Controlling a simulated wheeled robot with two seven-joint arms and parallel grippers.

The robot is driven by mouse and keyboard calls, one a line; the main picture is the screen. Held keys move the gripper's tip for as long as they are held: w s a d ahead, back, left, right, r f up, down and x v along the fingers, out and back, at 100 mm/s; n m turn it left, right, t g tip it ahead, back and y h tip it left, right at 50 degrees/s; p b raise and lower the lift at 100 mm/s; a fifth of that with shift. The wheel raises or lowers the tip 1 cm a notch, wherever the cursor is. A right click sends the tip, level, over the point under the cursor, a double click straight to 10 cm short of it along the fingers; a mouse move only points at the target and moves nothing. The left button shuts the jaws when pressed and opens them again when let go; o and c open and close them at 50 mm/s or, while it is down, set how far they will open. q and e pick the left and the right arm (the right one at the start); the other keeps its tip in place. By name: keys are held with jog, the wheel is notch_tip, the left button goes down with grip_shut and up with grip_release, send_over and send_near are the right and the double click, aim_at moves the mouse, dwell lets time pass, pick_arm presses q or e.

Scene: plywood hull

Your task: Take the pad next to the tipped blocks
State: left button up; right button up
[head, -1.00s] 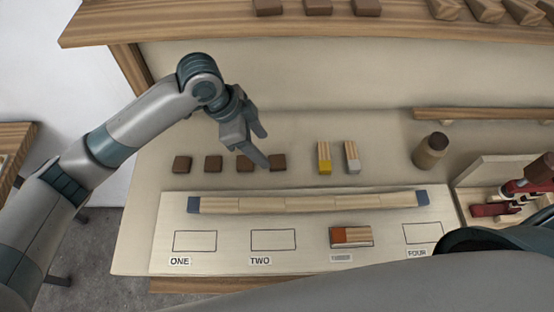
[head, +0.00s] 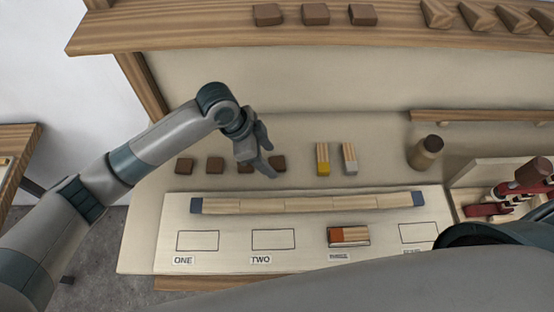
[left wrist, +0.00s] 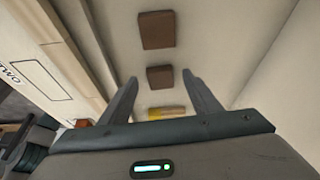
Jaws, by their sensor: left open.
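Several flat brown square pads lie in a row on the work surface. The rightmost pad (head: 279,164) lies nearest the tipped blocks: one yellow-tipped (head: 323,158) and one grey-tipped (head: 349,158). My left gripper (head: 270,162) is open and empty, at the right end of the pad row, and partly covers the pad left of the rightmost. In the left wrist view, a pad (left wrist: 160,76) shows between the fingers (left wrist: 159,82), with the yellow-tipped block (left wrist: 166,112) beyond it and another pad (left wrist: 157,30) above. Contact with a pad cannot be told. My right gripper is out of view.
A long segmented wooden strip with blue ends (head: 310,205) lies in front, on a board (head: 215,263) with marked boxes. An orange-ended block (head: 350,236) sits on one box. A brown cylinder (head: 425,152) and red clamps (head: 508,202) stand right. A shelf (head: 200,30) runs above.

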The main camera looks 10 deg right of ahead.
pick_arm(q)
jog(key=shift+x, duration=0.8)
jog(key=shift+c, duration=0.6)
jog(key=c, duration=1)
jog(key=shift+r, duration=0.1)
jog(key=shift+r, duration=0.35)
notch_tip(320, 180, up, 3)
jog(key=shift+s+d+r+b, duration=0.1)
jog(key=shift+d+r+b, duration=0.1)
jog(key=shift+b, duration=0.75)
jog(key=s+d+r+b, duration=0.3)
jog(key=s+d+r, duration=0.3)
jog(key=s+d, duration=0.2)
jog(key=shift+r, duration=0.4)
